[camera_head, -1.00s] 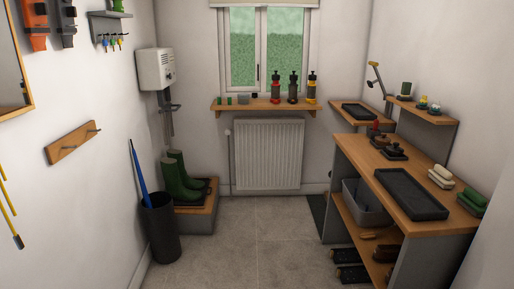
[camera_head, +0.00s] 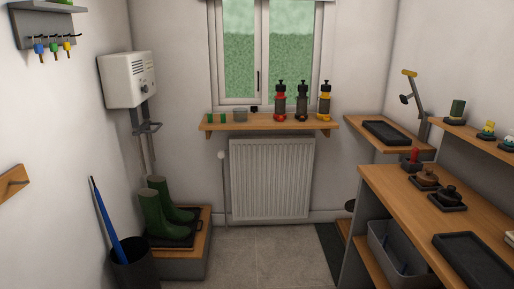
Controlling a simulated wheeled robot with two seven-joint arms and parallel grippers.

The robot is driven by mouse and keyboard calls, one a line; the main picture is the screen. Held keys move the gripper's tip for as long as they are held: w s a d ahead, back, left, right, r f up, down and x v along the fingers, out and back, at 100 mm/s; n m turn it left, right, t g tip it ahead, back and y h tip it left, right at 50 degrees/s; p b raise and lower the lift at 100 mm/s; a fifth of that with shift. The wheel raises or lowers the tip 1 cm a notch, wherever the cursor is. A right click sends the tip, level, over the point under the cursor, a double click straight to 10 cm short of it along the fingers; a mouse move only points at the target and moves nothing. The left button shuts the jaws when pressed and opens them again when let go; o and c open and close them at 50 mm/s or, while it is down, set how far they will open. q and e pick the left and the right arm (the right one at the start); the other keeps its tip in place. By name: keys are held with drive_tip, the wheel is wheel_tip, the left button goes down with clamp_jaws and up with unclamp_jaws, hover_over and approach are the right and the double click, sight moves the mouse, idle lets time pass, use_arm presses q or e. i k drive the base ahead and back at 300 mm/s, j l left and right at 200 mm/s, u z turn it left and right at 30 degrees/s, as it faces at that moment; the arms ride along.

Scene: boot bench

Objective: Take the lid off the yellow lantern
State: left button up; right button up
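A yellow item (camera_head: 325,101) with a dark middle band and a black top stands upright at the right end of the wooden shelf (camera_head: 262,124) under the window. It looks like the yellow lantern, with its black top in place, but it is small in view and could be a bottle. A red one (camera_head: 280,103) and a dark one (camera_head: 302,103) of similar shape stand to its left. Neither of my grippers is in view.
On the right is a wooden bench (camera_head: 440,205) with black trays. Green boots (camera_head: 155,212) and a dark bin (camera_head: 135,272) stand left. The middle floor is clear.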

sight(324, 88)
drive_tip(key=i, duration=1.45)
drive_tip(key=i+z, duration=0.2)
drive_tip(key=i, duration=0.25)
drive_tip(key=i+j+z, duration=0.15)
drive_tip(key=i, duration=0.25)
drive_tip(key=i+j+z, duration=0.2)
drive_tip(key=i, duration=0.25)
drive_tip(key=i+j+z, duration=0.2)
drive_tip(key=i, duration=0.2)
